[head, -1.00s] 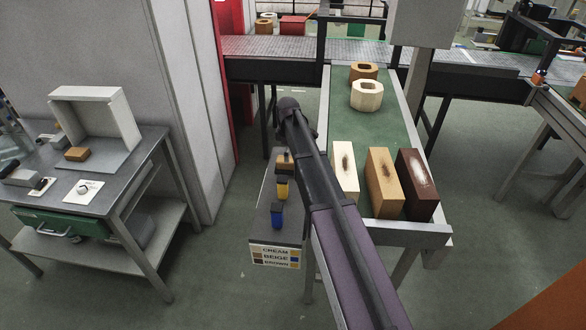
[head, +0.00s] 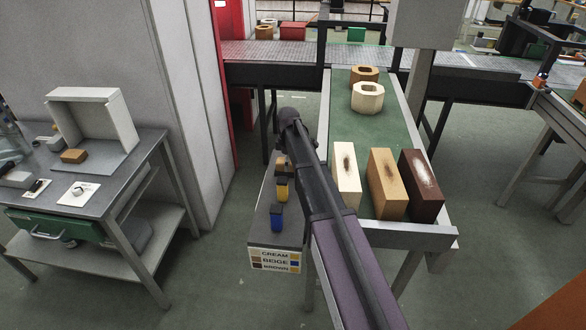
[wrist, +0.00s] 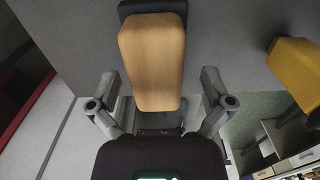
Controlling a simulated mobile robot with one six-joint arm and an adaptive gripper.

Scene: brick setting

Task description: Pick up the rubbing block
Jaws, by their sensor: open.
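In the wrist view a tan, rounded block on a dark base, which I take to be the rubbing block (wrist: 153,60), stands between the fingers of my gripper (wrist: 158,88). The fingers are open, one on each side, with a gap visible around the block; contact cannot be told. In the head view the tan block (head: 282,160) is partly hidden by my arm, at the far end of a small grey shelf (head: 262,232). A yellow block (head: 281,190) and a blue block (head: 277,217) stand nearer on that shelf. The yellow block also shows at right in the wrist view (wrist: 298,70).
A green-topped table (head: 385,130) on the right holds cream, tan and dark brown bricks and two ring-shaped pieces. A grey workbench (head: 125,170) with a white open box (head: 95,115) is at left. A conveyor (head: 275,55) runs across the back. A label plate fronts the shelf.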

